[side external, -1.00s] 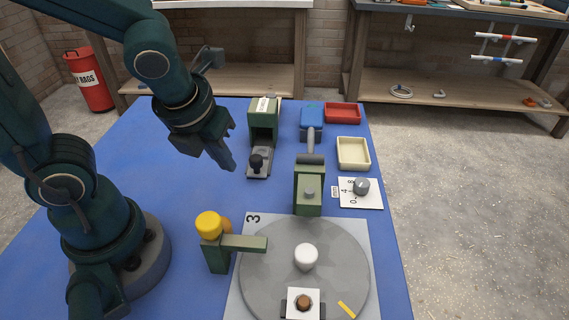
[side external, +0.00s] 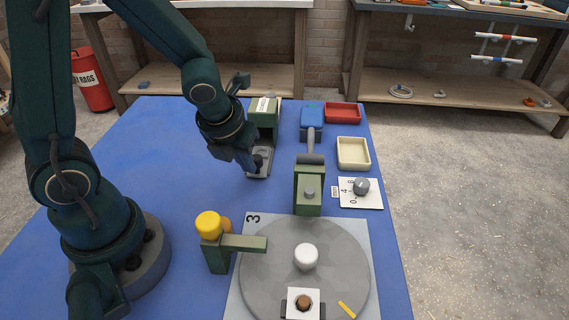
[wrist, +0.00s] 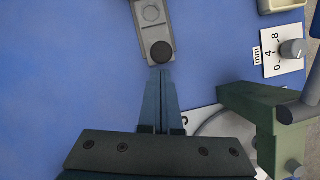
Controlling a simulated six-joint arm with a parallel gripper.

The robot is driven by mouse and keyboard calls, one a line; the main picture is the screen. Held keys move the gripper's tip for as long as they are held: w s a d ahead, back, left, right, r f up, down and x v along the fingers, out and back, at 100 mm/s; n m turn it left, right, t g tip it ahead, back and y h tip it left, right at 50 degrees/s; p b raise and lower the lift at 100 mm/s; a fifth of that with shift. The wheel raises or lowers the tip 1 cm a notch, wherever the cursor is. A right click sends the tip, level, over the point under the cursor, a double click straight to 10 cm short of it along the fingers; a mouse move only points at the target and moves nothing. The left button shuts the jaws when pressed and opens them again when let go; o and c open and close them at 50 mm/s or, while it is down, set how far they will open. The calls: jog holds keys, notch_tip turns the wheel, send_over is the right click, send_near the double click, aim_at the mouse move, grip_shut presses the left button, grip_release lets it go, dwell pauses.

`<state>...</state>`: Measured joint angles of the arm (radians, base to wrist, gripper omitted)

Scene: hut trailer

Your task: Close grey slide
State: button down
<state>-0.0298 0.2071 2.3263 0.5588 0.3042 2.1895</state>
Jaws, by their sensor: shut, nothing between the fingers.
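The grey slide (side external: 262,174) sticks out of the near end of the green housing (side external: 264,118) at the back middle of the blue table. It carries a black knob, partly hidden behind my gripper in the side view. In the wrist view the slide (wrist: 151,24) and its round black knob (wrist: 161,52) lie straight ahead of my fingertips. My gripper (wrist: 160,73) is shut and empty, its tips right at the near side of the knob. I cannot tell whether they touch it. In the side view my gripper (side external: 251,168) is low, beside the slide's outer end.
A green press (side external: 309,190) with a grey lever stands to the right. A dial plate (side external: 361,194), a cream tray (side external: 353,153) and a red tray (side external: 343,113) lie beyond. A turntable (side external: 262,285) and a yellow-topped green post (side external: 216,250) stand nearer. The table left of the slide is clear.

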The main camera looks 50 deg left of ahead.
jog(key=shift+a, duration=0.1)
jog(key=w+a, duration=0.4)
jog(key=shift+w+a, duration=0.2)
jog(key=shift+w, duration=0.05)
jog(key=shift+w+a, duration=0.1)
jog(key=shift+w, duration=0.05)
jog(key=shift+r, duration=0.1)
